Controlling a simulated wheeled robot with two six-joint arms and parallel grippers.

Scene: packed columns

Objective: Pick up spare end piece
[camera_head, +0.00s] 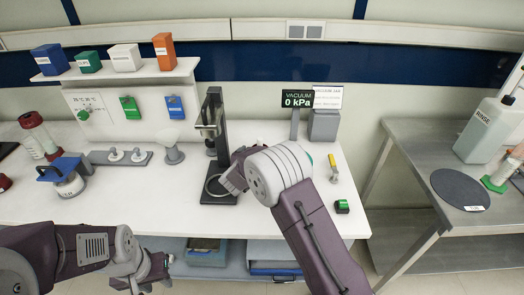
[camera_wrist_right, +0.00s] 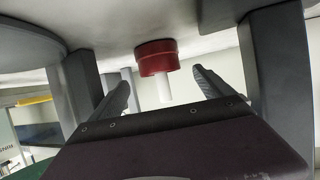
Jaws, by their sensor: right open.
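In the right wrist view, a red round piece with a short white stem (camera_wrist_right: 157,60) sits against a pale surface at the top of the picture. It lies ahead of my right gripper (camera_wrist_right: 163,92), whose two fingers are apart on either side of its stem, with nothing visibly gripped. I cannot tell for sure whether this is the spare end piece. In the head view, my right arm hides this piece and its own fingertips, near the black stand. My left gripper (camera_head: 152,270) is low in front of the bench's front edge; its finger opening is unclear.
A black upright stand (camera_head: 218,140) is close to my right wrist. A green-black item (camera_head: 342,206) lies at the bench's right. A metal table (camera_head: 410,165) is further right.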

